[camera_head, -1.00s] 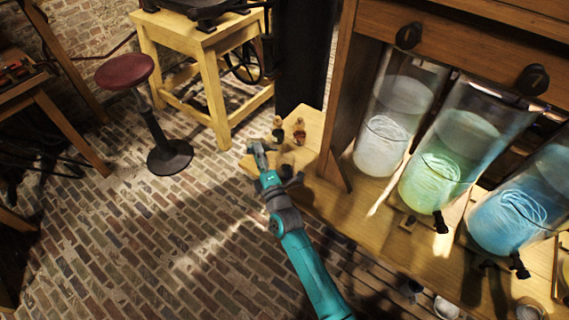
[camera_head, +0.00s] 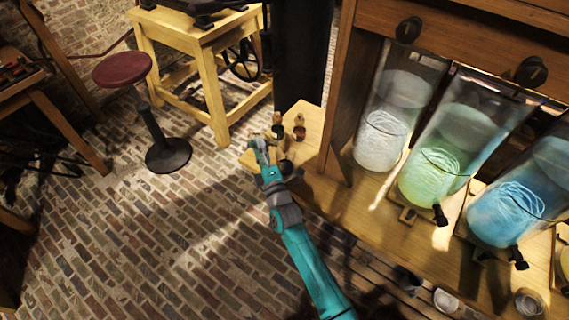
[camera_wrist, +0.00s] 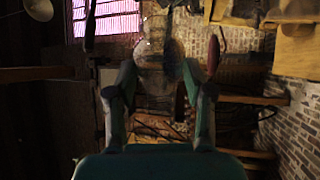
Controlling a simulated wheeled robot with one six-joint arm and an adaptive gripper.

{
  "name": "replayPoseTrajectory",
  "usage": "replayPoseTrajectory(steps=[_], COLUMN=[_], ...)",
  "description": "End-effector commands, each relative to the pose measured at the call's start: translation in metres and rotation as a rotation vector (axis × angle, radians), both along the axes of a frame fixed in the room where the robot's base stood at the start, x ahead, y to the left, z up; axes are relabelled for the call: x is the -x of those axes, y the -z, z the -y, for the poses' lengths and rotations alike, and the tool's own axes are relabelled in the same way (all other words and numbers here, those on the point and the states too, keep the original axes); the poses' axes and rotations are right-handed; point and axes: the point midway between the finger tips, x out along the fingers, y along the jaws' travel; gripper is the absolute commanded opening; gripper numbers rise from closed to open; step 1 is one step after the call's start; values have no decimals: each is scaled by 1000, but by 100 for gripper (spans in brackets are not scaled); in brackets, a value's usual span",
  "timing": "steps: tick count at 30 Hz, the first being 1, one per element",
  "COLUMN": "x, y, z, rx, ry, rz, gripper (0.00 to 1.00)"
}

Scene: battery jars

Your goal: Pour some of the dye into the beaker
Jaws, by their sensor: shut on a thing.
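My gripper (camera_head: 261,146) is at the left end of the wooden bench, close to two small stoppered bottles there. One bottle (camera_head: 278,128) is right beside the fingers; the other bottle (camera_head: 299,130), with reddish-brown contents, stands to its right. In the wrist view, the fingers (camera_wrist: 159,82) are closed on a clear glass vessel (camera_wrist: 154,62). Its shape is dim and I cannot tell what it contains. A clear round glass vessel (camera_head: 528,302) sits at the lower right edge of the head view; I cannot tell whether it is the beaker.
Large glass jars with white, green (camera_head: 432,175) and blue (camera_head: 507,212) contents stand in the wooden frame at right. A white cup (camera_head: 447,300) is at the lower right. A red stool (camera_head: 122,69) and a wooden stand (camera_head: 205,45) are behind.

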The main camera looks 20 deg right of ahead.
Motion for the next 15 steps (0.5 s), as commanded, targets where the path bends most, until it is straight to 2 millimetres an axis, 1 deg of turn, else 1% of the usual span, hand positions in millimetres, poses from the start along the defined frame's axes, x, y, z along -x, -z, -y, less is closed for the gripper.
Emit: replayPoseTrajectory(steps=[15], x=[-2], y=[-3], z=[7], rx=[-56], ry=[0], rz=[19], gripper=[14])
